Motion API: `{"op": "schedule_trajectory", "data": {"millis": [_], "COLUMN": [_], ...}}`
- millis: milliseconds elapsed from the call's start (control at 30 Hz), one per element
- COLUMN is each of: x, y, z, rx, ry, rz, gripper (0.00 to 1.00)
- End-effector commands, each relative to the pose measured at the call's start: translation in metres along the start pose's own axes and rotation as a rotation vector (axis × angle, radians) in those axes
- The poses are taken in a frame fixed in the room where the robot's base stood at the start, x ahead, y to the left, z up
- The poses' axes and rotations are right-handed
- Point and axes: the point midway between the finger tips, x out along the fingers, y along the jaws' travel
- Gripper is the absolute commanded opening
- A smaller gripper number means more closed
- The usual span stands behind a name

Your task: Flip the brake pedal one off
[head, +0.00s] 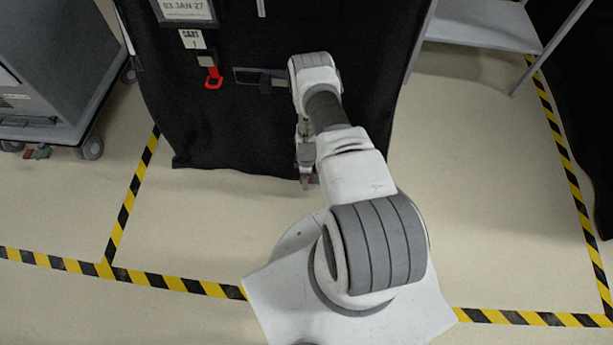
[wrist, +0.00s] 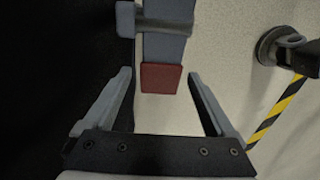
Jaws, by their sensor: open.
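A red pedal (wrist: 160,78) sits at the end of a blue-grey bar (wrist: 165,45) low on the black-covered cart. In the wrist view it lies between the open fingertips of my gripper (wrist: 162,73), apart from both. In the head view the pedal (head: 309,180) is a small reddish patch at the cover's bottom edge, just below my gripper (head: 306,155). My gripper points down there and holds nothing. The head view does not show the pedal's tilt clearly.
The black cart cover (head: 230,130) hangs close beside my gripper and bears a "CART 1" tag (head: 192,39) and a red hook (head: 213,78). A caster (wrist: 280,45) stands right in the wrist view. Another cart (head: 55,60) stands left, a shelf (head: 485,25) right. Taped floor is clear.

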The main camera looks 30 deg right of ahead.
Motion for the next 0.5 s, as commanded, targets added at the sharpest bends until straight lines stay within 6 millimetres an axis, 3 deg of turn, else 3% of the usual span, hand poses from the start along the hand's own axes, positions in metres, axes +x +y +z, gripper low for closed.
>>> {"op": "schedule_trajectory", "data": {"millis": [100,500], "x": [-0.0003,-0.0004], "y": [-0.0001,-0.0002], "z": [0.0000,-0.0001], "rx": [0.000,0.000], "ry": [0.000,0.000], "rz": [0.000,0.000], "gripper": [0.90,0.18]}}
